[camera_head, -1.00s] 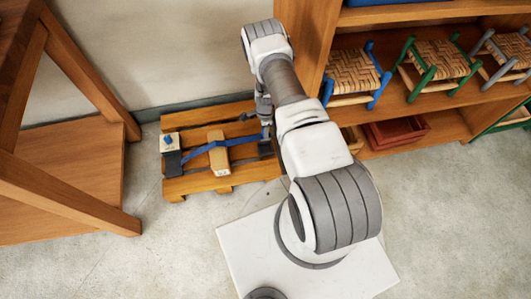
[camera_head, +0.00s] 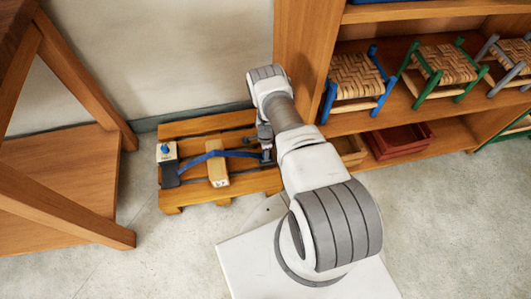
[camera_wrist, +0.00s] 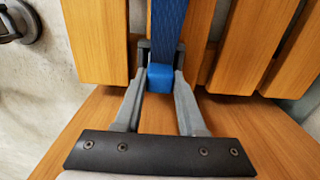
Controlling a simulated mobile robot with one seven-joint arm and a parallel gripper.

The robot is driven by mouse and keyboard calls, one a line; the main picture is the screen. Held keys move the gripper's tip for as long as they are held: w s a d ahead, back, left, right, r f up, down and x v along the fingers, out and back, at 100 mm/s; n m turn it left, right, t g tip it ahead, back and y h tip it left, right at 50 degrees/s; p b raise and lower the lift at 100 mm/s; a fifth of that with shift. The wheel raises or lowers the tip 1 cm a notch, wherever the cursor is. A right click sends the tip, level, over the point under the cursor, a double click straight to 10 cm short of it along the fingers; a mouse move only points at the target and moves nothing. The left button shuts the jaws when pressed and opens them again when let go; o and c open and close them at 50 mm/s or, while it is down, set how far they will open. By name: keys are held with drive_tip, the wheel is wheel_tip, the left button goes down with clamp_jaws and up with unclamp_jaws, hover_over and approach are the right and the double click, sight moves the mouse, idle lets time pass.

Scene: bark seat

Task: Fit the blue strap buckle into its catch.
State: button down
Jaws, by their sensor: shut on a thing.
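The blue strap (camera_head: 240,154) runs from a dark anchor (camera_head: 169,174) at the left of the wooden pallet, over a pale wooden block (camera_head: 217,172), to my gripper (camera_head: 265,147) at the right. In the wrist view my gripper (camera_wrist: 160,78) is shut on the blue buckle (camera_wrist: 160,75) at the strap's end, one grey finger on each side. The strap (camera_wrist: 168,25) leads away from it. The dark catch (camera_head: 268,158) is at the pallet's right side, close by the gripper and partly hidden. I cannot tell whether the buckle is inside it.
The slatted pallet (camera_head: 190,197) lies on the floor against the wall. A small pale box with a blue knob (camera_head: 166,152) stands at its left. A wooden shelf with woven stools (camera_head: 357,80) and a red tray (camera_head: 400,139) is at the right. A wooden table frame (camera_head: 85,80) stands left.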

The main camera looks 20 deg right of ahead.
drive_tip(key=shift+f, duration=0.3)
drive_tip(key=c, duration=0.5)
unclamp_jaws()
